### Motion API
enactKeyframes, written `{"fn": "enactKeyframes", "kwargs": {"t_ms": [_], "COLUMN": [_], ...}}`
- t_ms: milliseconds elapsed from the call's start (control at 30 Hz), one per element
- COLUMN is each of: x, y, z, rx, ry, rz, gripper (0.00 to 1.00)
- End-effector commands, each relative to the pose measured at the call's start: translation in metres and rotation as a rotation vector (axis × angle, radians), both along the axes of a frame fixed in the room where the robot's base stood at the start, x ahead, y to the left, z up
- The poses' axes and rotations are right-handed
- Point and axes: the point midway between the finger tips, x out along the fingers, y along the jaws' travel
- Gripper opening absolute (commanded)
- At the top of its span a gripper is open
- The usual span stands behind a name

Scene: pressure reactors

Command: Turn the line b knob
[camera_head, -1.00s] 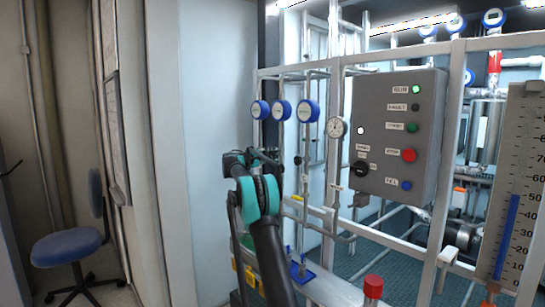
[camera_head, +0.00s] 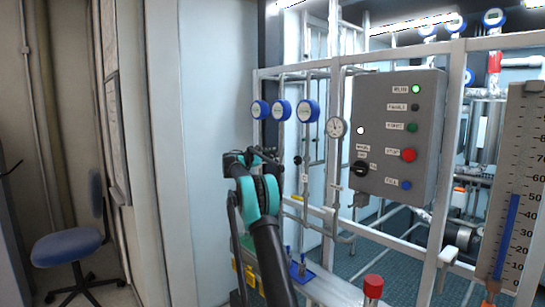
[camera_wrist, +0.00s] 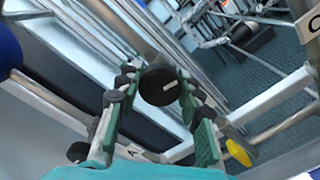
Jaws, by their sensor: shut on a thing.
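In the wrist view a round black knob (camera_wrist: 160,87) with a white mark sits between the two green-padded fingers of my gripper (camera_wrist: 156,98). My gripper is shut on it. No label shows on this knob. Another black knob (camera_wrist: 77,152) shows at the lower left. In the head view my gripper (camera_head: 266,155) is at the pipe rack below the blue gauges, and the knob it holds is hidden by my arm.
Three blue gauges (camera_head: 281,110) hang above my gripper. A black knob (camera_head: 298,160) is on the pipe to its right. A blue chair (camera_head: 68,247) is at the left.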

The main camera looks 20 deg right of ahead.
Motion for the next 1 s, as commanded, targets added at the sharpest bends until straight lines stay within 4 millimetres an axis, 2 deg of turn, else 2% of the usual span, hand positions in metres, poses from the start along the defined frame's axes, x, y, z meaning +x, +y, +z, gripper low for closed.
{"fn": "enactKeyframes", "kwargs": {"t_ms": [367, 400, 567, 867, 1000], "x": [0.000, 0.000, 0.000, 0.000, -0.004], "y": [0.001, 0.001, 0.001, 0.001, 0.012], "z": [-0.001, -0.001, -0.001, 0.000, 0.000], "rx": [0.002, 0.002, 0.000, 0.000, 0.000], "ry": [0.004, 0.004, 0.003, 0.003, 0.003], "rz": [0.001, 0.001, 0.000, 0.000, 0.002], "gripper": [0.07, 0.39, 0.58, 0.58, 0.58]}}
